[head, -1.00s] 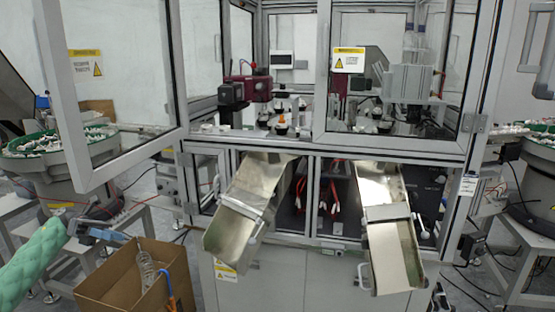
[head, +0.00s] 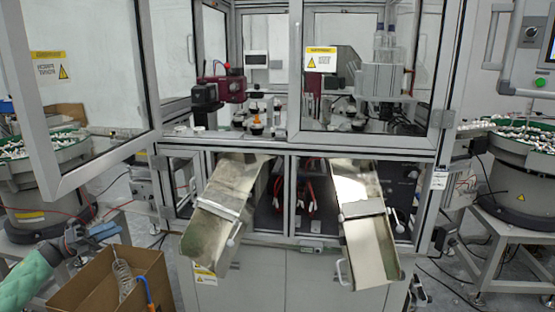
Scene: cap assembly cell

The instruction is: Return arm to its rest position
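My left arm in its green sleeve comes in at the lower left. My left gripper (head: 100,232) is beside the upper left of an open cardboard box (head: 152,265), above the floor. I see nothing held in it, but its fingers are too small and edge-on to tell whether they are open. My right arm and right gripper are out of view.
Green-rimmed feeder bowls stand at left (head: 40,146) and right (head: 520,153). A clear coiled item (head: 124,280) is in the box.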

